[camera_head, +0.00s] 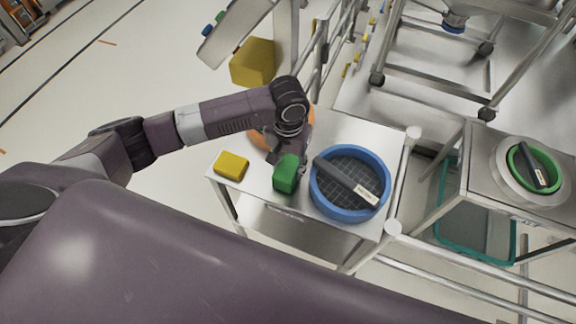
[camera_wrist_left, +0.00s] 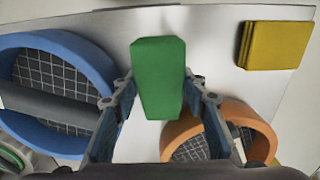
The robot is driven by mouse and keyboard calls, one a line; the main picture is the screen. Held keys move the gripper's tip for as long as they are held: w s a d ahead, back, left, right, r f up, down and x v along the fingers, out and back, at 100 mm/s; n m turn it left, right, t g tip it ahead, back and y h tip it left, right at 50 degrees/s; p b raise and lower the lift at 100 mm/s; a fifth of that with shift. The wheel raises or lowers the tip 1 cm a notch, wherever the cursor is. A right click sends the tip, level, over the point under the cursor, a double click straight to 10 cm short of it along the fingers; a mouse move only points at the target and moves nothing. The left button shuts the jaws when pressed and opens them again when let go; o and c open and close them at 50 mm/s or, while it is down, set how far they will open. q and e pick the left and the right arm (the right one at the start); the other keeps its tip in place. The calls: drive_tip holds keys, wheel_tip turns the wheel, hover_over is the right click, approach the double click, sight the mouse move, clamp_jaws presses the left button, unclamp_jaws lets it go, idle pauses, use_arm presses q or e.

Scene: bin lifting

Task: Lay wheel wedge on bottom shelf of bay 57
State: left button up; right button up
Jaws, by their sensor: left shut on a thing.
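The wheel wedge appears to be the green tapered block (camera_head: 286,174), at the front of a metal table top (camera_head: 268,192). My left gripper (camera_head: 291,152) reaches down over the table and is shut on this block. In the left wrist view the green block (camera_wrist_left: 158,75) stands out between the two fingers (camera_wrist_left: 160,98). A lower shelf (camera_head: 285,222) shows partly under the table top. No bay number is readable, so I cannot tell which is bay 57. My right gripper is not in view.
On the table, a blue ring-shaped sieve (camera_head: 318,197) with a dark bar stands right of the block, a yellow stack (camera_head: 231,165) left, and an orange sieve (camera_wrist_left: 253,120) beside my gripper. Metal rails (camera_head: 440,284) run nearby. A second table (camera_head: 475,180) carries a green ring.

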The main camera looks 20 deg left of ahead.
use_arm(q)
drive_tip(key=shift+f, duration=0.25)
drive_tip(key=shift+f, duration=0.1)
drive_tip(key=o, duration=1.5)
drive_tip(key=shift+c, duration=0.2)
